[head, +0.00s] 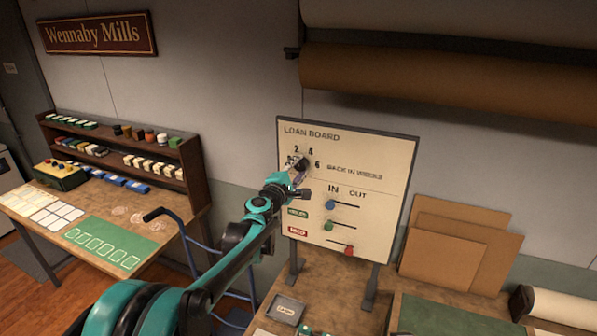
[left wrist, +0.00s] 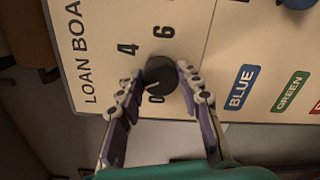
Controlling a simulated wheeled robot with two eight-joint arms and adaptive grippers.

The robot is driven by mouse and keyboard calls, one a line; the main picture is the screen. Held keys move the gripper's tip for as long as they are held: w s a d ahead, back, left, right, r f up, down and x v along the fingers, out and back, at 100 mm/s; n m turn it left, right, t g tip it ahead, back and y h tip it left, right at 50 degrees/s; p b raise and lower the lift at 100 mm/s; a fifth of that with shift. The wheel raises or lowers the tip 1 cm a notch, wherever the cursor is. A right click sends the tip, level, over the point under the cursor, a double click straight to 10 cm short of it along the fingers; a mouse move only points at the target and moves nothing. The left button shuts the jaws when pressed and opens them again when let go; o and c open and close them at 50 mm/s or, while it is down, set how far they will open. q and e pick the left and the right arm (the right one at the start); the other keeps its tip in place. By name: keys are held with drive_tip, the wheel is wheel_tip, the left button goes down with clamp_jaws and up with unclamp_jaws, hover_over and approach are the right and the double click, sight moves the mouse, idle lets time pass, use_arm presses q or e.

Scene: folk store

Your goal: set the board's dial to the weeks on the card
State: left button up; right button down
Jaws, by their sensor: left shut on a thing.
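The cream loan board (head: 385,150) stands upright on two legs at the back of the bench. Its black dial (left wrist: 160,73) sits among the week numbers; 2, 4 and 6 show in the head view, beside the words "BACK IN WEEKS". My left gripper (head: 299,172) reaches up to the dial and partly covers it. In the left wrist view its two fingers (left wrist: 159,78) lie on either side of the dial, shut on it. I cannot tell for sure which number the dial points to. No card with readable weeks shows. My right gripper is not in view.
Blue (head: 330,205), green (head: 328,226) and red (head: 348,250) slider knobs sit low on the board. A small grey tray (head: 287,309) lies on the bench before it. Brown panels (head: 440,258) lean at right. A shelf table and blue trolley stand left.

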use_arm(q)
drive_tip(key=m+b, duration=0.1)
drive_tip(key=m, duration=0.4)
drive_tip(key=shift+f, duration=0.1)
drive_tip(key=m+b, duration=0.1)
drive_tip(key=m, duration=0.4)
drive_tip(key=shift+m, duration=0.4)
drive_tip(key=o, duration=1.2)
drive_tip(key=shift+c, duration=0.2)
drive_tip(key=v, duration=1.2)
drive_tip(key=shift+d, duration=0.15)
